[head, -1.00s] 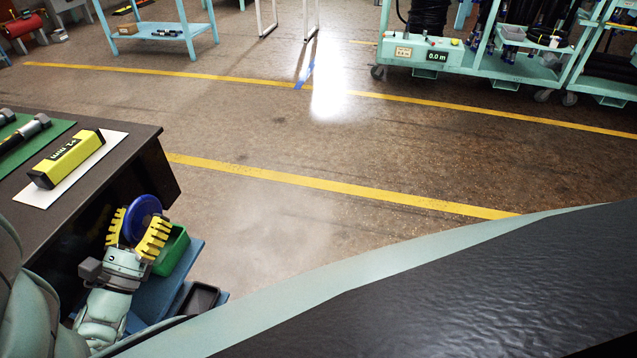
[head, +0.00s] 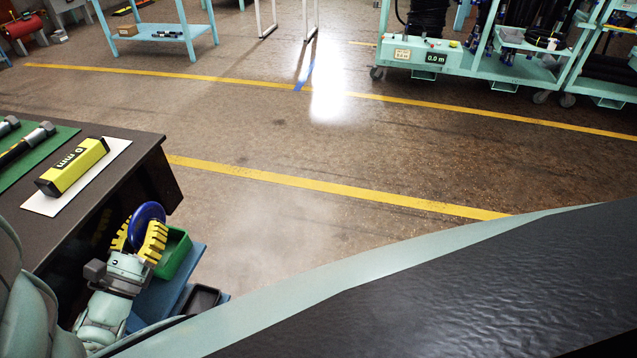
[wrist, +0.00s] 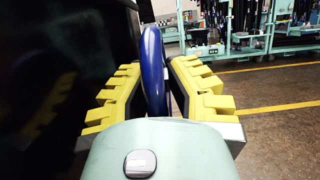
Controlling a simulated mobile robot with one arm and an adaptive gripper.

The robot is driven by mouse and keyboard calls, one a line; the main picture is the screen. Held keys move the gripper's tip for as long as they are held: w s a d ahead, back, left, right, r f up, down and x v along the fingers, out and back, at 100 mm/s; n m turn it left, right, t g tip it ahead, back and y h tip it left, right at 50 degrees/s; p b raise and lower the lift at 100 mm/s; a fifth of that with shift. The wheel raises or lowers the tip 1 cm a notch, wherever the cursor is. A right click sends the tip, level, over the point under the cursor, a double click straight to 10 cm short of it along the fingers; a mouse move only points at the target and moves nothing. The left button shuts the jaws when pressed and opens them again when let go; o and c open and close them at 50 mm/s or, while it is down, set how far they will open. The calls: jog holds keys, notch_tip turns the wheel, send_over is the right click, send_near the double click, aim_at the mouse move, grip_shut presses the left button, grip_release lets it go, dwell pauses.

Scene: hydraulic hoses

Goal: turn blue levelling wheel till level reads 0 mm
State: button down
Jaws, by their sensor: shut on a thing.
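The blue levelling wheel (head: 148,211) is at the corner of the dark table, low at the left in the head view. My gripper (head: 140,236) has its yellow toothed fingers shut on the wheel, one on each side. In the wrist view the wheel (wrist: 153,70) stands edge-on between the fingers (wrist: 155,95). The yellow level (head: 73,167) lies on a white sheet (head: 117,149) on the tabletop. Its dark display appears to read 0 mm.
The dark table (head: 140,150) also bears a green mat (head: 50,143) with hose fittings. A green bin (head: 175,254) and a black bin (head: 203,299) sit just right of my gripper. Teal carts (head: 480,65) stand at the back right. The floor between is clear.

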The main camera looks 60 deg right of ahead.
jog(key=y+p, duration=0.1)
jog(key=p, duration=0.1)
jog(key=g+y+p, duration=0.1)
jog(key=p, duration=0.2)
jog(key=shift+d+r+y, duration=0.1)
jog(key=shift+r+y, duration=0.2)
jog(key=shift+r, duration=0.1)
jog(key=shift+f+y+p, duration=0.2)
jog(key=shift+y+p, duration=0.1)
jog(key=shift+p, duration=0.3)
jog(key=shift+f, duration=0.2)
jog(key=c, duration=0.9)
grip_release()
jog(key=shift+c, duration=0.2)
